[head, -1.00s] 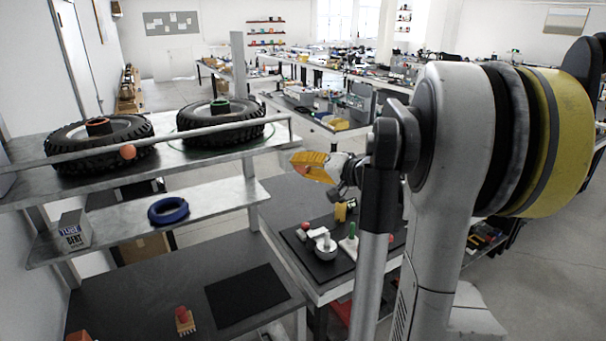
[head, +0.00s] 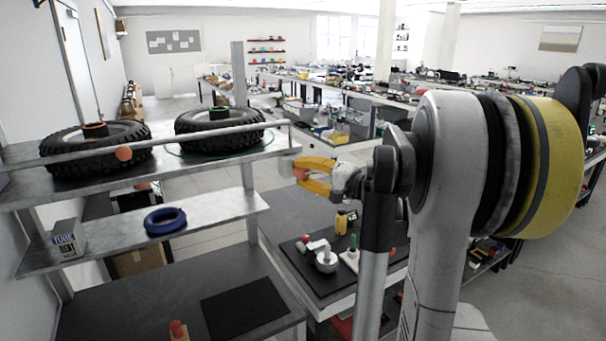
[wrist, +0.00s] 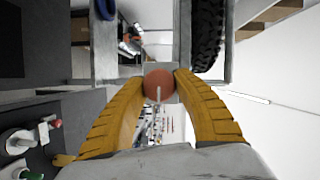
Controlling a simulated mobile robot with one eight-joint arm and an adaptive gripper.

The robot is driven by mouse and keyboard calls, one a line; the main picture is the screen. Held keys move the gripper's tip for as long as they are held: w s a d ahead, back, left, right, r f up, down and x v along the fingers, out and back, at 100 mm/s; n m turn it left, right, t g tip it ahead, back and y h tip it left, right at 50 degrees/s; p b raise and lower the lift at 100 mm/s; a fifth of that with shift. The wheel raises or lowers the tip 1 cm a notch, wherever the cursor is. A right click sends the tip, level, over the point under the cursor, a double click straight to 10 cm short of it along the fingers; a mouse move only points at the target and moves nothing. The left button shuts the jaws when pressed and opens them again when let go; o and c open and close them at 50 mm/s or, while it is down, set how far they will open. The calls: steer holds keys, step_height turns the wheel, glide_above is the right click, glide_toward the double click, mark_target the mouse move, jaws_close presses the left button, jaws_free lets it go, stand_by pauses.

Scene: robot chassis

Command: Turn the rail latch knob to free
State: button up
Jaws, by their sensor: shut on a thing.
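The orange-red round rail latch knob (wrist: 159,83) is at the end of the shelf, with a pale line on its face. My gripper (wrist: 160,82) has its two yellow ribbed fingers on either side of the knob, fingertips against it. In the head view my gripper (head: 299,174) is at the right end of the upper shelf, and the knob (head: 301,174) shows between its fingers. The rail (head: 200,132) runs along the shelf's front edge. Another orange knob (head: 123,153) is on the rail farther left.
Two black tyres, the left one (head: 95,160) and the right one (head: 220,141), lie on the upper shelf. A blue ring (head: 166,221) and a box (head: 68,241) are on the lower shelf. A side table (head: 290,204) with small items is below my gripper.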

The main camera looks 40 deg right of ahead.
steer(key=o, duration=1.2)
steer(key=shift+w+a, duration=0.1)
steer(key=shift+w, duration=0.05)
steer(key=s, duration=0.4)
steer(key=s+d, duration=0.1)
steer(key=s, duration=0.3)
steer(key=s+r, duration=0.1)
steer(key=s, duration=0.3)
steer(key=shift+d, duration=0.4)
steer(key=shift+f, duration=0.1)
